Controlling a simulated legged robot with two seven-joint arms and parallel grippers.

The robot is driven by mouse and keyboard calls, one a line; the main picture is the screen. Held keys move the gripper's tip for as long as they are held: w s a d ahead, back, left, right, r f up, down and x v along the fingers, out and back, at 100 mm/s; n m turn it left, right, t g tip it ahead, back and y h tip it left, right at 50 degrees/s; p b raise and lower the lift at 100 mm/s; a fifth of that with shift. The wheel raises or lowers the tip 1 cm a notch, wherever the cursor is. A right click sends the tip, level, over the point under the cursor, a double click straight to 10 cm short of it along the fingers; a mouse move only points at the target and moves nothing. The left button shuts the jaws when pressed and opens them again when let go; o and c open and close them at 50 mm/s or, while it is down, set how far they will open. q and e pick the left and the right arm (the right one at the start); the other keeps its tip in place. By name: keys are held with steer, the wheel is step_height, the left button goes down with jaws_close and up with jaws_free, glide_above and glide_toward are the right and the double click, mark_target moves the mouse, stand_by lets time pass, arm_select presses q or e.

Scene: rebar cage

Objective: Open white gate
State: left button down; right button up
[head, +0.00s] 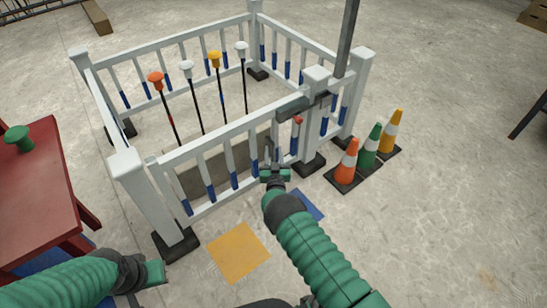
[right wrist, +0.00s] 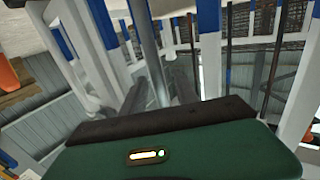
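The white gate (head: 232,132) is the front side of a square white fence with blue-tipped bars. It looks closed, spanning between two posts. A dark latch (head: 305,102) with a small red knob (head: 297,120) sits at its right end, by the right post (head: 315,88). My right gripper (head: 272,152) is upright in front of the gate's right part, left of and below the latch. Whether it touches the bars is unclear. In the right wrist view its green body (right wrist: 200,150) faces white and blue bars. My left gripper (head: 153,273) is low at the left, away from the gate.
Several knob-topped rods (head: 187,70) stand inside the fence. Orange, green and yellow cones (head: 369,148) stand right of the gate. A red table (head: 38,190) with a green knob (head: 18,138) is at left. An orange square (head: 238,252) and a blue one (head: 308,206) lie in front.

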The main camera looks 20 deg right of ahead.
jaws_close()
stand_by(1.4)
